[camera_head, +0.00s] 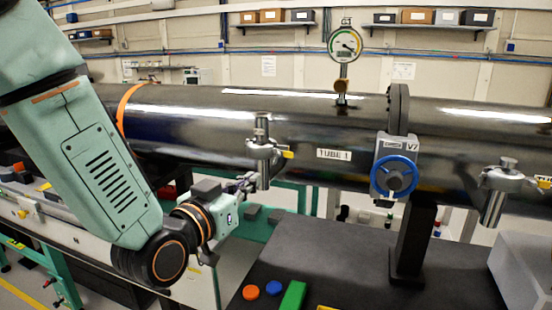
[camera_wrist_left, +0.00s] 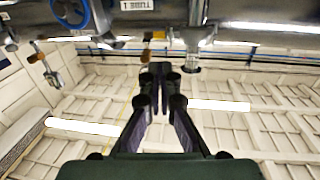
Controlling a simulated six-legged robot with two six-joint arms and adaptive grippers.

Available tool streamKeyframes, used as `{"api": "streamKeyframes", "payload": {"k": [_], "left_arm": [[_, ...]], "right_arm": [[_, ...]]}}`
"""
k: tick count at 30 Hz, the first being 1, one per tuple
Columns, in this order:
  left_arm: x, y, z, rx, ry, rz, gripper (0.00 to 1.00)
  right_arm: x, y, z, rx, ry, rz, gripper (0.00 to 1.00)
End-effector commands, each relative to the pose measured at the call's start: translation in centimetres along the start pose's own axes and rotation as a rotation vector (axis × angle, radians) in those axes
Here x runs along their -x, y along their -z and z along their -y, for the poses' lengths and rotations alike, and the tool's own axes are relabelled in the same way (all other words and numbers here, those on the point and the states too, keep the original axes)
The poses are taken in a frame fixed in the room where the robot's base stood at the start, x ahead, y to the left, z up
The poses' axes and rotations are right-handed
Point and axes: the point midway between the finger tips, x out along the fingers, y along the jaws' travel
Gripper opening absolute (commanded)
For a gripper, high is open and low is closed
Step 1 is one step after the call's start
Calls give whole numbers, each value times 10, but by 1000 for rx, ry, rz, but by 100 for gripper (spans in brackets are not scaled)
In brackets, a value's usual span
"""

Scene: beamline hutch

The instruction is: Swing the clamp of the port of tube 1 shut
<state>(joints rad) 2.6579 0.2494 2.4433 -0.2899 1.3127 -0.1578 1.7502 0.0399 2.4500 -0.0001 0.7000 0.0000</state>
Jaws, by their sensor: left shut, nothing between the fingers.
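Tube 1 (camera_head: 220,120) is a long dark glossy pipe with a "TUBE 1" label (camera_head: 334,154). A silver port (camera_head: 262,150) hangs from its front, left of the label, with a yellow-tipped clamp handle (camera_head: 288,154) sticking out to the right. My left gripper (camera_head: 250,182) is shut and empty, its fingertips beside the lower left of the port; I cannot tell whether they touch. In the left wrist view the closed fingertips (camera_wrist_left: 160,70) point towards the port (camera_wrist_left: 192,42), and the yellow tip (camera_wrist_left: 159,35) shows beside it. My right gripper is out of view.
A blue handwheel valve (camera_head: 394,175) and a dark post (camera_head: 412,245) stand right of the port. A second silver port (camera_head: 498,185) hangs further right.

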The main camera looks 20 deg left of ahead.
Motion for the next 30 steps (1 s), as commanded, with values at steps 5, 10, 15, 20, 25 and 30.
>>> {"api": "streamKeyframes", "payload": {"k": [5,10,15,20,25,30], "left_arm": [[-25,1,-2,-5,-2,-2,0],[-55,2,0,-2,1,-2,0],[-84,2,2,1,3,-1,0],[-108,2,4,2,3,-3,0],[-126,2,5,3,5,-3,0],[-134,2,5,4,5,-2,0]], "right_arm": [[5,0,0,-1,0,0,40],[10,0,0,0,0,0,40],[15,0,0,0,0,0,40],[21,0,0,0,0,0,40],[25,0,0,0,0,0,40],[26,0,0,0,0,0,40]]}}
